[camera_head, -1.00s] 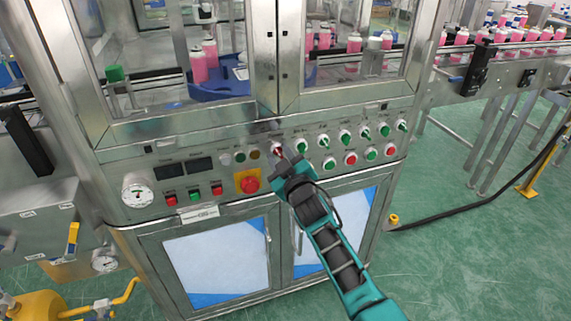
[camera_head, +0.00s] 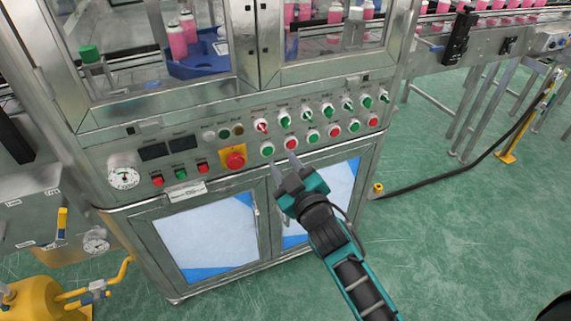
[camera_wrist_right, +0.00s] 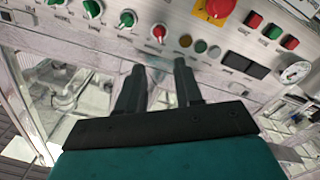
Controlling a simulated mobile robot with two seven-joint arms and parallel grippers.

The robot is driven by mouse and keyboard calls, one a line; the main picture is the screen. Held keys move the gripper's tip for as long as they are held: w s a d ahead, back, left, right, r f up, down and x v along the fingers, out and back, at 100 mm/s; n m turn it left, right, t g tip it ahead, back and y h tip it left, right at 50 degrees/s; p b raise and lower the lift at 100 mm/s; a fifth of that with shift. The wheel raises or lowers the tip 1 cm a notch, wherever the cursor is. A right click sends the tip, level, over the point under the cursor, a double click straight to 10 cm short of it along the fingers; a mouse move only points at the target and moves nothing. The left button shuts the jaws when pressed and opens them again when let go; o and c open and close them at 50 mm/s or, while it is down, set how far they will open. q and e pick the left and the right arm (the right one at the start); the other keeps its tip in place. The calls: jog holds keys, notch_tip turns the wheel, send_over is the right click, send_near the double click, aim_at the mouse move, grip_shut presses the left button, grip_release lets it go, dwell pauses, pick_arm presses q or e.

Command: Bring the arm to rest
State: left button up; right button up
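My right arm comes in from the lower right in the head view. Its teal and black right gripper (camera_head: 284,169) is in front of the machine's control panel (camera_head: 205,151), just below the knobs and buttons. In the right wrist view the two black fingers (camera_wrist_right: 160,85) stand apart with a gap between them and nothing in it. The red selector knob (camera_head: 261,126) is up and left of the fingertips, clear of them; it also shows in the right wrist view (camera_wrist_right: 158,33). My left gripper is not in view.
A red emergency stop (camera_head: 235,160) on a yellow plate sits left of the gripper. Cabinet doors (camera_head: 205,240) are below the panel. A conveyor with pink bottles (camera_head: 480,18) runs at the upper right. The green floor (camera_head: 450,235) at the right is mostly open, with a black hose across it.

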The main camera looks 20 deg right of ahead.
jog(key=shift+f, duration=0.1)
dwell(0.3)
jog(key=s+f+m+g, duration=0.2)
jog(key=s+f+g, duration=0.1)
jog(key=s+f, duration=0.4)
jog(key=s+f+m+g+y+p, duration=0.1)
jog(key=s+f+g, duration=0.3)
jog(key=s, duration=0.9)
notch_tip(320, 180, down, 3)
jog(key=shift+a+f+m, duration=0.1)
jog(key=shift+a+m, duration=0.3)
jog(key=shift+m, duration=0.1)
